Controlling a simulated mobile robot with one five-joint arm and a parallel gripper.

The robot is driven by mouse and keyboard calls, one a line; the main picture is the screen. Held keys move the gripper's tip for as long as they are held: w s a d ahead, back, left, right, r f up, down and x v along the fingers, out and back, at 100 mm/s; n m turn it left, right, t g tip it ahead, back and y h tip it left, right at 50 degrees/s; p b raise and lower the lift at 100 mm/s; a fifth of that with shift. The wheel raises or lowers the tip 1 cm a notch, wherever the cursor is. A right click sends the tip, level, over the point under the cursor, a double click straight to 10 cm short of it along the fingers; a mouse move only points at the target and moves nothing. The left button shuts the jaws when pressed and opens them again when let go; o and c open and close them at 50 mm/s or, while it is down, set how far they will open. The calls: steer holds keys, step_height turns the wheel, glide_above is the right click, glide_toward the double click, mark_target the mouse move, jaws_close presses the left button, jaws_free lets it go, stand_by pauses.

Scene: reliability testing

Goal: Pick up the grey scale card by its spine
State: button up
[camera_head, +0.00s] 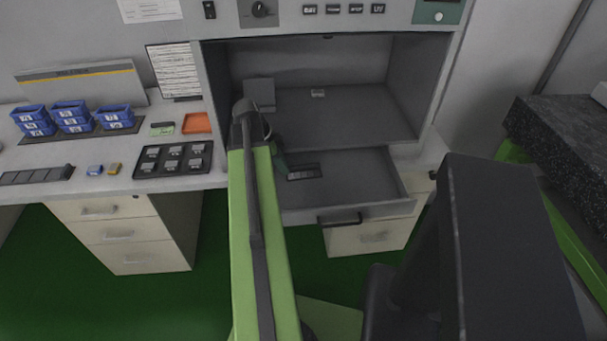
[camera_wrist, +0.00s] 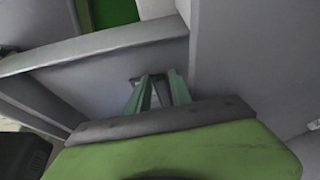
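A small dark strip with grey patches, which looks like the grey scale card (camera_head: 306,172), lies in the open grey drawer (camera_head: 350,182) below the cabinet bay. My gripper (camera_head: 285,172) reaches down into the drawer at the strip's left end, partly hidden by my green arm. In the wrist view, the two pale green fingers of my gripper (camera_wrist: 160,78) stand apart. A dark piece (camera_wrist: 156,98), probably part of the card, shows between and beside the fingertips. I cannot tell whether the fingers touch it, and its spine is not clear.
The drawer's front wall (camera_wrist: 90,52) and side wall stand close around my gripper. A grey block (camera_head: 259,93) and a small light item (camera_head: 318,93) sit in the bay above. Blue bins (camera_head: 70,117) and a black tray (camera_head: 174,160) are on the left bench.

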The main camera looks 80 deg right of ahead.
jaws_close()
steer(key=shift+r, duration=0.1)
steer(key=shift+r+p, duration=0.55)
steer(key=shift+p, duration=0.05)
step_height(320, 180, up, 4)
steer(key=p, duration=0.4)
steer(key=s+d+r+p, duration=0.1)
steer(key=s+r+p, duration=0.4)
steer(key=s, duration=0.6)
steer(key=shift+s+d+r+p, duration=0.3)
steer(key=shift+d+r+p, duration=0.05)
steer(key=shift+r+p, duration=0.05)
